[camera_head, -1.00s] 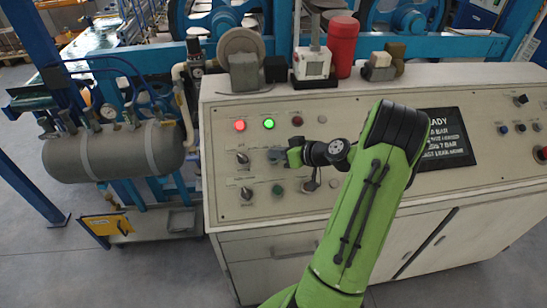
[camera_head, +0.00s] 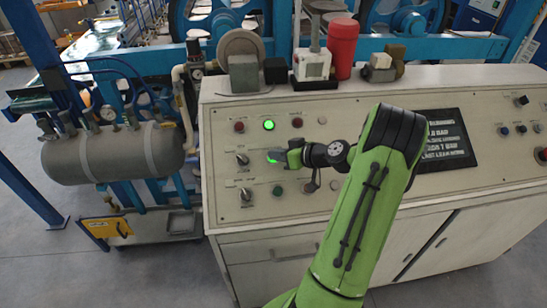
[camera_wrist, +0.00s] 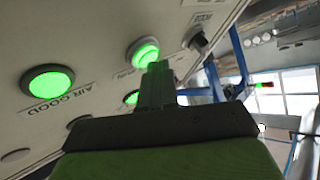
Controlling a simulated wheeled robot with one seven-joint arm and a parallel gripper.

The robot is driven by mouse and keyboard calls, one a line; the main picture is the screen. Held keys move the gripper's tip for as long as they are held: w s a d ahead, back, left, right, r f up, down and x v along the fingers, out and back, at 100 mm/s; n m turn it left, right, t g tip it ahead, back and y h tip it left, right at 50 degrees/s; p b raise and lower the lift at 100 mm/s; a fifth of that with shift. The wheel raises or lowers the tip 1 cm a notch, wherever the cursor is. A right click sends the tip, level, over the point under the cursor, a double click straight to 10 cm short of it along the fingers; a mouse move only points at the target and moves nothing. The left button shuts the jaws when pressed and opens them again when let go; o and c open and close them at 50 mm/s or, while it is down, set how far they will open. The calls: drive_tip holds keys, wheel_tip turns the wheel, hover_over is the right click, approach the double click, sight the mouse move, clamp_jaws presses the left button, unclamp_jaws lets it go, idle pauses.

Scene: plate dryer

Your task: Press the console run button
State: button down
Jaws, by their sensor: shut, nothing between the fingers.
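The console (camera_head: 225,200) has a sloped panel of lamps, knobs and buttons. My gripper (camera_head: 283,158) is at the panel's left part, its fingers shut with nothing between them. A green glow from the run button (camera_head: 273,161) shows right by the fingertips. In the wrist view, the closed fingers (camera_wrist: 157,70) reach up to the lit green button (camera_wrist: 145,50) and overlap its lower edge. Whether they touch it or stand just off it I cannot tell.
The "AIR GOOD" lamp (camera_wrist: 48,84) is lit green, also in the head view (camera_head: 268,124). The red lamp (camera_head: 239,126) is dark. A black knob (camera_head: 243,159) sits left of my gripper, a dark green button (camera_head: 277,190) below. A display (camera_head: 445,138) stands right.

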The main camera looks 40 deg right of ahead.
idle(0.4)
drive_tip(key=shift+s+a+r, duration=0.25)
drive_tip(key=shift+s+r, duration=0.1)
drive_tip(key=shift+r, duration=0.35)
drive_tip(key=shift+r, duration=0.1)
drive_tip(key=r, duration=0.1)
drive_tip(key=s+a+r+p, duration=0.1)
drive_tip(key=s+r, duration=0.1)
drive_tip(key=r, duration=0.1)
drive_tip(key=shift+a+r+p, duration=0.1)
drive_tip(key=shift+a+p, duration=0.1)
drive_tip(key=shift+p, duration=0.1)
idle(0.5)
